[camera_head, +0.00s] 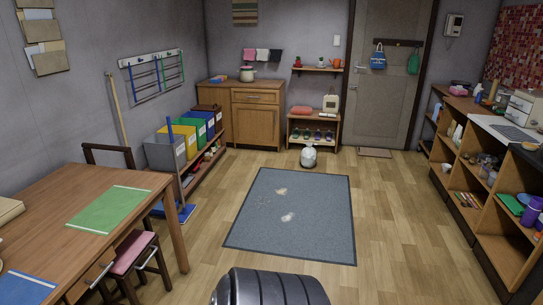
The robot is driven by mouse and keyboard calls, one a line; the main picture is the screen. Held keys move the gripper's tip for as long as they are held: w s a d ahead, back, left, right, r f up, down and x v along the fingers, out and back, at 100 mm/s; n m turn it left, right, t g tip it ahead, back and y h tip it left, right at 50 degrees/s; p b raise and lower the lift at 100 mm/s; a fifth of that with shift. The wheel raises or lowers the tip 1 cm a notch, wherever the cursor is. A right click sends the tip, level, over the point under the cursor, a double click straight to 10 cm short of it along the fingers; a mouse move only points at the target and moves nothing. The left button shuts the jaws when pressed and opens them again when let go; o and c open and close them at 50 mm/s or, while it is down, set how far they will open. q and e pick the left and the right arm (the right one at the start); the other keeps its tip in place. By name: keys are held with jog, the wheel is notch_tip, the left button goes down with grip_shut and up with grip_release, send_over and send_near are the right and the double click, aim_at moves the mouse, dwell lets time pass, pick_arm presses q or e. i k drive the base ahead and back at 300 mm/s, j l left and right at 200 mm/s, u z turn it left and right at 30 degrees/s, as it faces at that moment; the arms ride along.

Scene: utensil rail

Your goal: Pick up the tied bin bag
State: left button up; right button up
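A small, pale, rounded bundle with a narrow top, which looks like the tied bin bag (308,156), stands on the wooden floor. It is in front of the low shoe shelf, just beyond the far edge of the grey-blue rug. Its fine detail is too small to tell. Neither of my grippers shows in the head view.
The rug (320,235) lies flat ahead, with two pale patches on it. A wooden table (145,190) and stool (134,252) stand at left, near a shelf of coloured bins (184,137). Open shelving (500,248) lines the right. Floor beside the rug is clear.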

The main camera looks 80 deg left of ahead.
aim_at(308, 156)
jog(key=u, duration=2.45)
jog(key=i+z, duration=0.35)
jog(key=i, duration=1.35)
jog(key=i+l, duration=0.1)
jog(key=i, duration=4.5)
